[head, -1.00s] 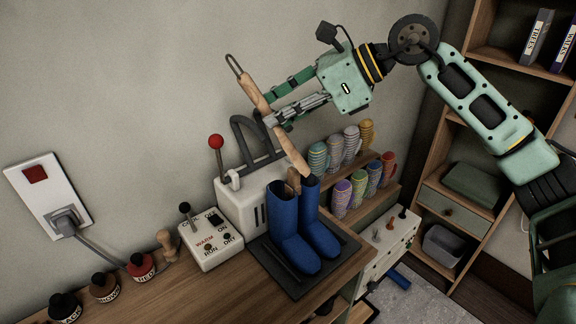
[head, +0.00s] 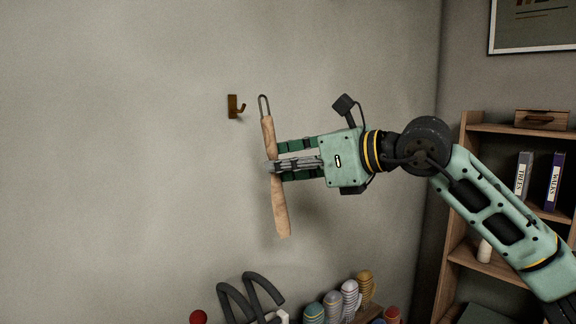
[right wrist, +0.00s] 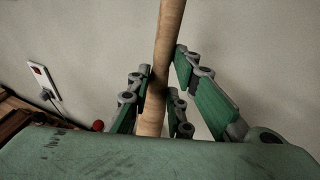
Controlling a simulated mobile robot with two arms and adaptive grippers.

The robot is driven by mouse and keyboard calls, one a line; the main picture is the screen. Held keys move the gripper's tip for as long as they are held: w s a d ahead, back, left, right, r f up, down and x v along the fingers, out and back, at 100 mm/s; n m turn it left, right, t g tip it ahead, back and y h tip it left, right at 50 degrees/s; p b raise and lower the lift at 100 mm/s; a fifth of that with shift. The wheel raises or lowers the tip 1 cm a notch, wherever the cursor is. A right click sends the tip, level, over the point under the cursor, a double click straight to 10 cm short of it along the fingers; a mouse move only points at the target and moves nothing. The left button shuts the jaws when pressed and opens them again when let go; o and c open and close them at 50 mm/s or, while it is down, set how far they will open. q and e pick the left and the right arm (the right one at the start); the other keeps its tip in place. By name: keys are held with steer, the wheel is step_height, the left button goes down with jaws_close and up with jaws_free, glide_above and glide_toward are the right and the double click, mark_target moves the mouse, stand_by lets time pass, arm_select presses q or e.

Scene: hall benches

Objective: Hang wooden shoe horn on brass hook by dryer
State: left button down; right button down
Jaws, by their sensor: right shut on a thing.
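The wooden shoe horn (head: 280,209) hangs upright in my right gripper (head: 274,167), with a metal wire loop at its top. The gripper is shut on the middle of its wooden length. In the right wrist view the shoe horn (right wrist: 167,40) stands between the fingers (right wrist: 157,95). The brass hook (head: 235,107) is on the wall, a little left of the loop and at about the same height in the picture. Loop and hook are apart. The dryer's dark tubes (head: 250,298) show at the bottom edge; the rest of it is out of view. My left gripper is not in view.
Several striped rolls (head: 349,296) stand below, right of the dryer. A wooden shelf (head: 487,268) with books is at the right, and a framed picture (head: 535,25) hangs above it. The wall around the hook is bare.

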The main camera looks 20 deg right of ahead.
steer(key=shift+w+a+p, duration=0.3)
steer(key=shift+w+p, duration=0.1)
steer(key=shift+w, duration=0.45)
steer(key=w+a+f+p, duration=0.2)
steer(key=w, duration=0.4)
steer(key=shift+w+a+f, duration=0.15)
steer(key=shift+w+a, duration=0.05)
steer(key=shift+a, duration=0.15)
stand_by(0.5)
